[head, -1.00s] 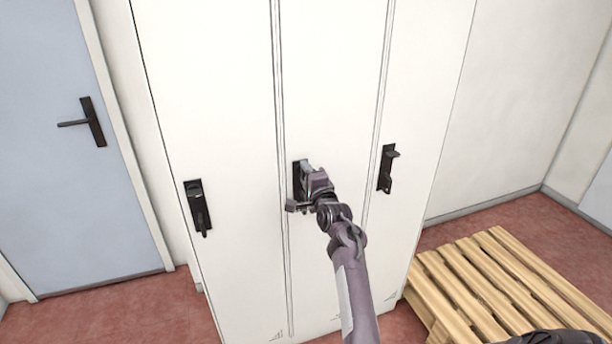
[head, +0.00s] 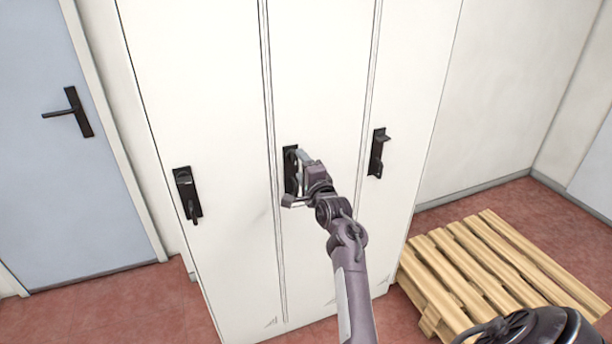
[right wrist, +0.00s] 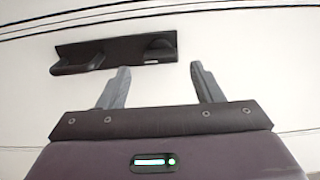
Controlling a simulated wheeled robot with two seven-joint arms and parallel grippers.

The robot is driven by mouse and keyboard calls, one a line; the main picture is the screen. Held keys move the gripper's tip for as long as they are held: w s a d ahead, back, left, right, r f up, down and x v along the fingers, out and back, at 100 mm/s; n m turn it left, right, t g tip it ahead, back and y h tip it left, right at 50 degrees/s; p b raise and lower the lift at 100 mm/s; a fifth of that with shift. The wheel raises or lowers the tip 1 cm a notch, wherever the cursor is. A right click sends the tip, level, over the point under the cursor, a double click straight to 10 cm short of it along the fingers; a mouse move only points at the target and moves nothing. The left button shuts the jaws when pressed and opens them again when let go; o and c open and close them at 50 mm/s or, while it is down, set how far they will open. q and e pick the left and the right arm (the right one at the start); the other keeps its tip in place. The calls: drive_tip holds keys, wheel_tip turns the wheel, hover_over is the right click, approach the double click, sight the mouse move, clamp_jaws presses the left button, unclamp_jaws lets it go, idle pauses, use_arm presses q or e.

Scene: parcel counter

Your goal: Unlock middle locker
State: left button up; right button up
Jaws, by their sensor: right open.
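The middle locker (head: 314,60) is a tall white door, shut, between two similar doors. Its black lock handle (head: 289,153) is partly hidden by my right gripper (head: 297,178) in the head view. In the right wrist view the black handle plate (right wrist: 115,55) lies across the picture, with a raised part at each end. My right gripper (right wrist: 160,69) is open, with its two grey fingers apart. The fingertips are just short of the plate in that view, with nothing between them. I cannot tell whether they touch it. My left gripper is not in view.
The left locker handle (head: 187,193) and right locker handle (head: 378,153) flank the middle one. A blue-grey door (head: 50,200) with a black lever stands at left. A wooden pallet (head: 490,265) lies on the red floor at right.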

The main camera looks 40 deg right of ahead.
drive_tip(key=shift+b+v, duration=0.3)
drive_tip(key=shift+v, duration=1.7)
drive_tip(key=shift+f, duration=0.1)
drive_tip(key=a+f+n+g+y, duration=0.25)
drive_tip(key=a+f, duration=0.25)
drive_tip(key=f, duration=0.6)
drive_tip(key=a+f+n+g+y, duration=0.1)
drive_tip(key=a+f+n, duration=0.35)
drive_tip(key=f, duration=0.55)
drive_tip(key=s+a+f+n+g+y, duration=0.1)
drive_tip(key=s+a+f+n+g, duration=0.2)
drive_tip(key=s+f, duration=0.55)
drive_tip(key=s+a+f+n+g+y, duration=0.1)
drive_tip(key=s+a+f+n+g, duration=0.3)
drive_tip(key=f, duration=0.8)
drive_tip(key=s+a+f+n+g, duration=0.1)
drive_tip(key=s+a+f+n, duration=0.25)
drive_tip(key=s+f, duration=1.05)
drive_tip(key=s+f+n+g, duration=0.2)
drive_tip(key=s+f+n, duration=0.1)
drive_tip(key=s, duration=1)
drive_tip(key=s+f+n+g+h, duration=0.1)
drive_tip(key=s+f+n+g, duration=0.2)
drive_tip(key=s, duration=1)
drive_tip(key=shift+s+d, duration=0.2)
drive_tip(key=shift+d, duration=0.25)
